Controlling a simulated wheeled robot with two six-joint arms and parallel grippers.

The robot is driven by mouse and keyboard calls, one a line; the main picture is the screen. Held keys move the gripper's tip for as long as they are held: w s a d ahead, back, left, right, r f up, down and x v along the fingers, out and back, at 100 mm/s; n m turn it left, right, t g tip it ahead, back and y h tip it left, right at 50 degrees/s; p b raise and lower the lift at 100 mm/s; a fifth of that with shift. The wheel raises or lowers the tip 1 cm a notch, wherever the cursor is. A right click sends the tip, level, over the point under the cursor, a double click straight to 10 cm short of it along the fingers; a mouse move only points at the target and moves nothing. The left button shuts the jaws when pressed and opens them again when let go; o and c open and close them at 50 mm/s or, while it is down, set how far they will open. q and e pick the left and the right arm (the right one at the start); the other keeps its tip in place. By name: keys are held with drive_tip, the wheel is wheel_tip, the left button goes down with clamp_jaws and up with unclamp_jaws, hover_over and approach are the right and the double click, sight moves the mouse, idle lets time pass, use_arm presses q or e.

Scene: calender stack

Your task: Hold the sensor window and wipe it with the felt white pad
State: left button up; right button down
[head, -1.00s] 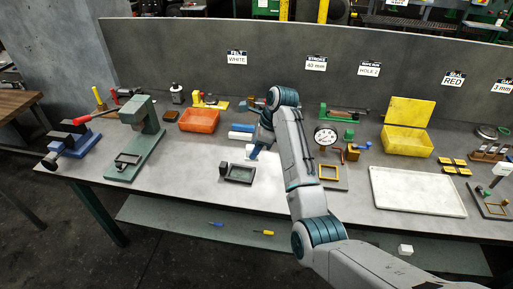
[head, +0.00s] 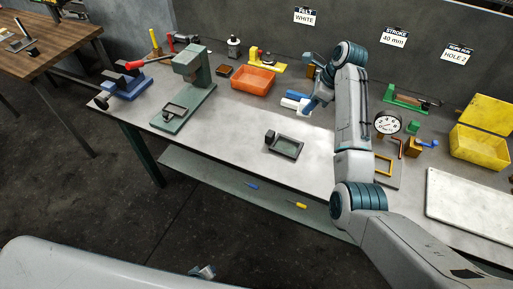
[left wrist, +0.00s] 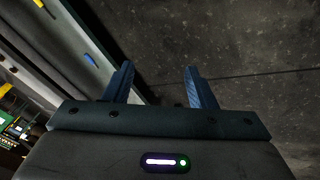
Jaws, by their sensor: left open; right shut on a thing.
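A dark rectangular frame with a grey pane and a black block at one corner, which looks like the sensor window (head: 287,147), lies on the bench in the head view. My right gripper (head: 308,108) is low over the bench behind it, shut on a small white block, apparently the felt white pad (head: 303,107). The arm and fingers partly hide this block. My left gripper (head: 203,271) shows small at the bottom of the head view, away from the bench. In the left wrist view it (left wrist: 160,86) is open and empty above the dark floor.
Blue and white blocks (head: 297,95) lie beside the right gripper. An orange bin (head: 253,80), a green press (head: 190,90) and a blue vise (head: 122,84) stand to the left. A dial gauge (head: 387,123) and yellow box (head: 478,143) stand right. The bench in front is clear.

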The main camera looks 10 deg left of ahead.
use_arm(q)
drive_tip(key=w+d+r+n+t, duration=0.2)
drive_tip(key=w+d+r+n, duration=0.15)
drive_tip(key=w+r, duration=0.4)
drive_tip(key=n+t+h, duration=0.3)
drive_tip(key=n+t, duration=0.4)
drive_tip(key=n, duration=1)
approach(268, 137)
drive_tip(key=s+a+f, duration=0.2)
drive_tip(key=s+a, duration=0.2)
drive_tip(key=a, duration=0.1)
drive_tip(key=w+d+r+n, duration=0.2)
drive_tip(key=d, duration=0.1)
drive_tip(key=shift+w+d+r+n+g+h, duration=0.25)
drive_tip(key=shift+w+r+n+g+h, duration=0.05)
drive_tip(key=shift+r+n+g, duration=0.1)
drive_tip(key=shift+w+d+r, duration=0.1)
drive_tip(key=shift+w+d, duration=0.25)
drive_tip(key=shift+w, duration=0.15)
drive_tip(key=x, duration=1.1)
drive_tip(key=shift+w+d, duration=0.1)
drive_tip(key=shift+w, duration=0.05)
drive_tip(key=shift+f, duration=0.2)
clamp_jaws()
